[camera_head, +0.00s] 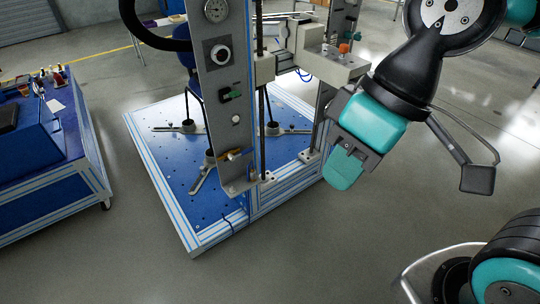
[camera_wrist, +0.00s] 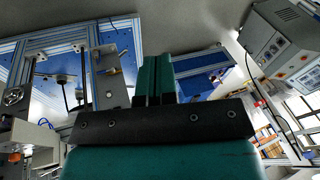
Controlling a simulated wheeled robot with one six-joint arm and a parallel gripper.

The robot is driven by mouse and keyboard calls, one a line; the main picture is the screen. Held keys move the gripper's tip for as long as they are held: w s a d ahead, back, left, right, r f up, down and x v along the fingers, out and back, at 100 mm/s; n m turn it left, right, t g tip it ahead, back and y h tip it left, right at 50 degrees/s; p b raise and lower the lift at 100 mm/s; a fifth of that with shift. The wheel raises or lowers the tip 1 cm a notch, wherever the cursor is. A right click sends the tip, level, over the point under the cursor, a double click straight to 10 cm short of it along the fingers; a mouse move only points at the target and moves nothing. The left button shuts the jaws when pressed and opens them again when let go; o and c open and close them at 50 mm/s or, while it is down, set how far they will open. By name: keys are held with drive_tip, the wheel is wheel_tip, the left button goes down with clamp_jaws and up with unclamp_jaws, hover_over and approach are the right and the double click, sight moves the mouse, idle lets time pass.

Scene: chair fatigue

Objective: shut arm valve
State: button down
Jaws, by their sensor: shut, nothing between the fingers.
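The test stand has an upright grey panel (camera_head: 225,120) with a gauge, a knob (camera_head: 220,54), a green switch-like part (camera_head: 230,96) and a small brass-coloured fitting (camera_head: 233,155) near its foot. A horizontal arm block (camera_head: 325,62) on the stand carries a small orange knob (camera_head: 344,48). I cannot tell which of these is the arm valve. My gripper (camera_head: 344,168) is shut and empty, pointing down to the right of the panel and apart from it. In the wrist view, its teal fingers (camera_wrist: 155,78) are together, and the panel (camera_wrist: 110,78) with the brass-coloured fitting (camera_wrist: 113,71) stands to their left.
The stand's blue base plate (camera_head: 170,165) has metal feet on it and stands below and left of my gripper. A blue cart (camera_head: 50,190) with small items is at the left. A grey control cabinet (camera_wrist: 282,45) shows at the wrist view's right. The floor in front is clear.

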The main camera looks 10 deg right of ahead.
drive_tip(key=w+a+f+m+t+y+b, duration=0.4)
drive_tip(key=w+a+f+m+y+b, duration=0.15)
drive_tip(key=w+f+b, duration=1.1)
drive_tip(key=w+a+f+m+t+y+b, duration=0.4)
drive_tip(key=w+f+m+b, duration=0.55)
drive_tip(key=b, duration=1.15)
drive_tip(key=w+d+f+m+t+b, duration=0.4)
drive_tip(key=w+f+m+b, duration=0.2)
drive_tip(key=f+b, duration=0.4)
drive_tip(key=w+d+f+m+t+h+b, duration=0.1)
drive_tip(key=w+d+f+m+t+b, duration=0.3)
drive_tip(key=w+f+m+b, duration=0.3)
drive_tip(key=w+d+f+m+t+b, duration=0.5)
drive_tip(key=w+f+m+b, duration=0.1)
drive_tip(key=f+b, duration=0.8)
drive_tip(key=shift+w+f+b, duration=0.3)
drive_tip(key=shift+w+f, duration=0.4)
drive_tip(key=shift+f, duration=0.2)
drive_tip(key=shift+r+h, duration=0.1)
drive_tip(key=shift+h, duration=0.15)
